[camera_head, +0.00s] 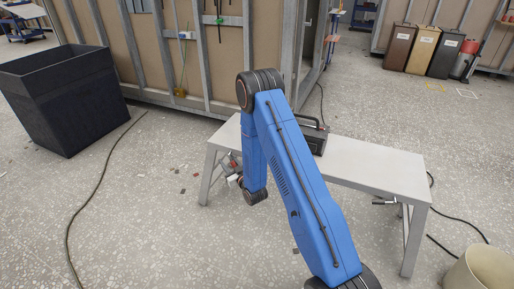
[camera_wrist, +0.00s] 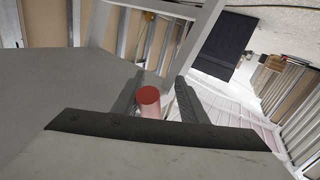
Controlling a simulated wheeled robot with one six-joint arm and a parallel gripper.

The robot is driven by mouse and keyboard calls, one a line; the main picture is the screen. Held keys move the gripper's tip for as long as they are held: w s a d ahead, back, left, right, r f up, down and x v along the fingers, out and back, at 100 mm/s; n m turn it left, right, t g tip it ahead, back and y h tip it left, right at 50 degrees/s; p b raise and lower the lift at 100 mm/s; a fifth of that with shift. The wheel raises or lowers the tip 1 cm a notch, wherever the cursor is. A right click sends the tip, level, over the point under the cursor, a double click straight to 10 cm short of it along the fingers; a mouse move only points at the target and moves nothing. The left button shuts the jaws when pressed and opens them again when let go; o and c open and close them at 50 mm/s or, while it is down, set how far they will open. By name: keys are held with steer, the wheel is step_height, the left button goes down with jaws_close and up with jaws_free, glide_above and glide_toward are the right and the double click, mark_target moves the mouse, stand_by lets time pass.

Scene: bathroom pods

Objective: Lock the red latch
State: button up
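A red round-ended piece (camera_wrist: 149,97), which looks like the red latch, shows in the wrist view between the two dark fingers of my gripper (camera_wrist: 160,76). The fingers stand apart, and a gap shows between the red piece and the right finger. The red piece is close to the left finger; I cannot tell whether they touch. In the head view, a small red spot (camera_head: 233,160) shows by the left end of the bench, beside my blue arm. My gripper is mostly hidden there, and the latch's lock position is not visible.
A white bench (camera_head: 375,165) stands behind my arm with a dark case (camera_head: 314,138) on it. A black bin (camera_head: 65,97) is at left, a framed wall (camera_head: 190,50) behind. Cables (camera_head: 88,200) lie on the floor. A beige bin (camera_head: 482,268) stands lower right.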

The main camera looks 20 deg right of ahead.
steer(key=v, duration=1.7)
steer(key=shift+w+d+r+g+h, duration=0.7)
steer(key=shift+w+r+g, duration=1.1)
steer(key=shift+r, duration=3.95)
steer(key=s+d+r+m+g+h, duration=0.1)
steer(key=s+d+r+g+h, duration=0.1)
steer(key=s+r, duration=0.7)
steer(key=shift+r+g, duration=0.8)
steer(key=shift+r, duration=0.4)
steer(key=shift+c, duration=0.2)
